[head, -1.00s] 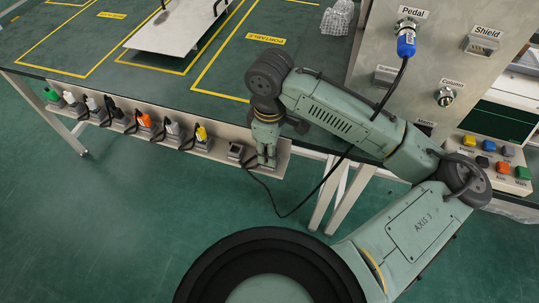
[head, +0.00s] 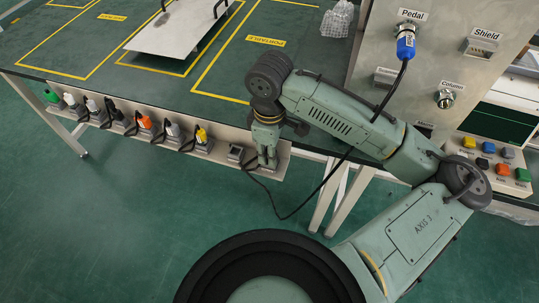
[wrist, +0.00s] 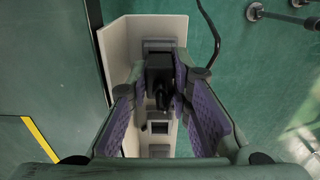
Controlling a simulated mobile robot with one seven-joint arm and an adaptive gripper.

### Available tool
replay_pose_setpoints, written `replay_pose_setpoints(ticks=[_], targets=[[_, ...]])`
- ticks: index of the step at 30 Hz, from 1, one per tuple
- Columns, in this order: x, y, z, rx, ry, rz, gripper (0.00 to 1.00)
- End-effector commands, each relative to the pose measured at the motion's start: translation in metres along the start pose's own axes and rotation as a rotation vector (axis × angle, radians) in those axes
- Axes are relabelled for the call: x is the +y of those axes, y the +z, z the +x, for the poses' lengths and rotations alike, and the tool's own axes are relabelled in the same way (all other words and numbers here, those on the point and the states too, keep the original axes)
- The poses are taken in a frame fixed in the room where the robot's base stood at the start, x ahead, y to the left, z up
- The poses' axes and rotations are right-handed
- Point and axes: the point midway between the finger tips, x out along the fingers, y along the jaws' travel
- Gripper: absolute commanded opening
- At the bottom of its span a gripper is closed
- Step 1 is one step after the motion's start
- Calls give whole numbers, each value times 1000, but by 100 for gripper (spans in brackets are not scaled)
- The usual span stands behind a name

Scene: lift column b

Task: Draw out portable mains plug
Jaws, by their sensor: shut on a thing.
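A black plug (wrist: 160,72) sits between the purple-padded fingers of my gripper (wrist: 162,103) in the wrist view. My gripper (head: 267,160) is shut on it, at the right end of the socket rail (head: 222,148) along the table's front edge. The fingers hide most of the plug in the head view. A grey socket (wrist: 160,46) shows around the plug's far side. I cannot tell how deep the plug sits in it. A black cable (head: 272,203) loops down from beside my gripper and rises to the right.
An empty socket (head: 235,154) is just left of my gripper. Several coloured plugs sit farther left along the rail. A panel (head: 430,70) with a blue plug (head: 406,44) under "Pedal" stands at right, above a button box (head: 490,165). The floor in front is clear.

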Motion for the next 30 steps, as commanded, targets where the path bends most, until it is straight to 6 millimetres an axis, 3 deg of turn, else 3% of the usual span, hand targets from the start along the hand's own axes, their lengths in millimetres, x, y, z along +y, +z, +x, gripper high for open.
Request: replay_pose_setpoints(ticks=[30], targets=[[0,0,-13,0,0,0,0]])
